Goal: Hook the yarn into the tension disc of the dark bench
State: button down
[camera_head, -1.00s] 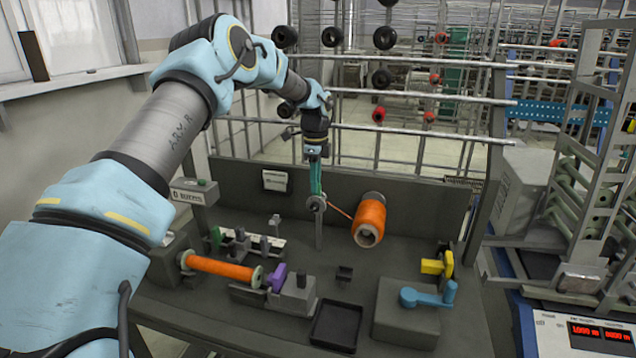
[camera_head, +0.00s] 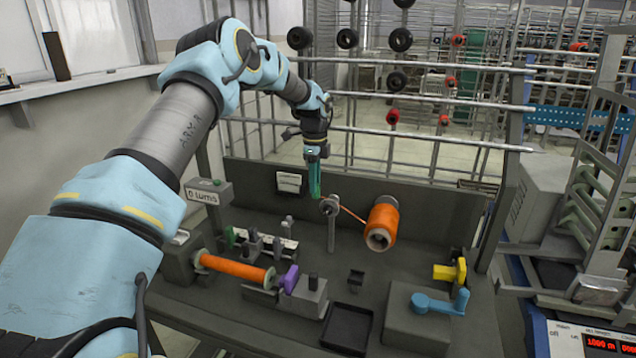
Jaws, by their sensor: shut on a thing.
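The dark bench (camera_head: 447,352) carries a tension disc (camera_head: 329,205) on an upright post. An orange yarn cone (camera_head: 383,225) sits right of it on the back panel. A thin strand of orange yarn (camera_head: 352,214) runs from the cone left to the disc. My gripper (camera_head: 315,193) points down just left of and slightly above the disc, with its green fingers shut on the yarn. The strand between disc and fingers is too small to make out. I cannot tell whether the yarn is seated in the disc.
An orange wound bobbin (camera_head: 235,268) lies at front left, beside a purple block (camera_head: 290,278). A black tray (camera_head: 346,328), a blue crank (camera_head: 440,301) and a yellow bracket (camera_head: 450,271) are to the right. A metal rack stands behind the back panel.

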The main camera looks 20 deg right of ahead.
jog(key=shift+r, duration=0.15)
jog(key=shift+w+a+r+p, duration=0.15)
jog(key=shift+a+r, duration=0.05)
jog(key=shift+r, duration=0.95)
jog(key=shift+w+a+r+p, duration=0.15)
jog(key=shift+r, duration=0.95)
